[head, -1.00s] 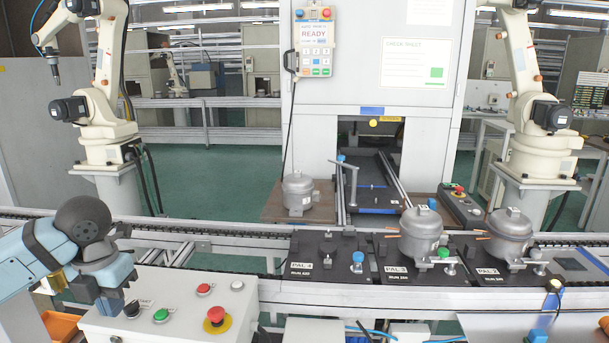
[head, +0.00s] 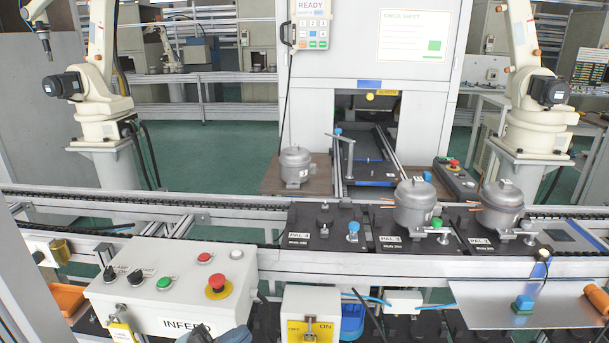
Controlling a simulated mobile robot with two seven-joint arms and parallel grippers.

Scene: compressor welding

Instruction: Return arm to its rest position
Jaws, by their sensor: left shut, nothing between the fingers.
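Only a small blue-grey part of my left gripper (head: 228,335) shows, at the bottom edge in front of the control box (head: 120,285). It is shut and empty; its fingertips cannot be made out clearly. The rest of my left arm is below the picture. My right gripper is not in view. The white box carries black switches, a green button (head: 164,283), a red button (head: 204,257) and a red emergency stop (head: 216,284) on yellow.
A conveyor (head: 150,200) crosses behind the box. Dark pallets hold two grey compressors (head: 414,203) (head: 501,207); the PAL-4 pallet (head: 322,228) has none. Another compressor (head: 295,167) stands on a brown table. A yellow switch box (head: 311,313) and a metal plate (head: 520,305) are in front.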

